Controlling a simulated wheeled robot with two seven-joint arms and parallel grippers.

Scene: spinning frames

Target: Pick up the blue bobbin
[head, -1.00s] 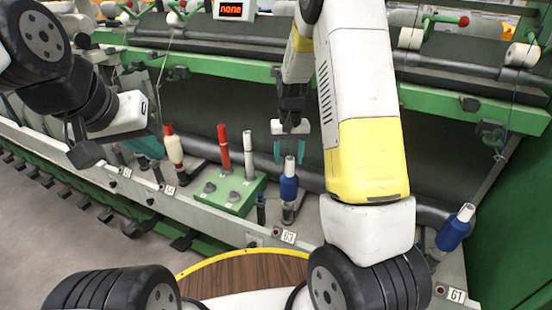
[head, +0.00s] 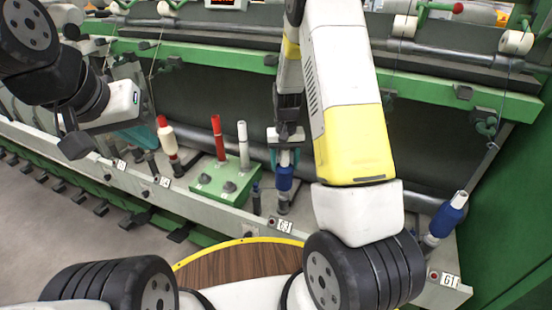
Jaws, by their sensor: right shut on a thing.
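One blue bobbin (head: 284,180) stands upright at the spindle place in the middle of the rail, blue thread wound on a pale tube. My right gripper (head: 284,158) comes down from above and is shut on its top; its teal fingers sit on either side of the tube. The bobbin's lower end is still at its spindle place. A second blue bobbin (head: 447,219) leans at the right, by label 61, apart from both grippers. My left gripper (head: 128,136) hangs at the upper left, away from the bobbins; its finger gap is not clear.
A green box (head: 225,186) with a red tube (head: 218,138) and a white tube (head: 243,145) stands left of the held bobbin. A red-and-white bobbin (head: 168,139) stands further left. A short dark spindle (head: 256,198) is close by. The green machine beam (head: 225,61) crosses behind.

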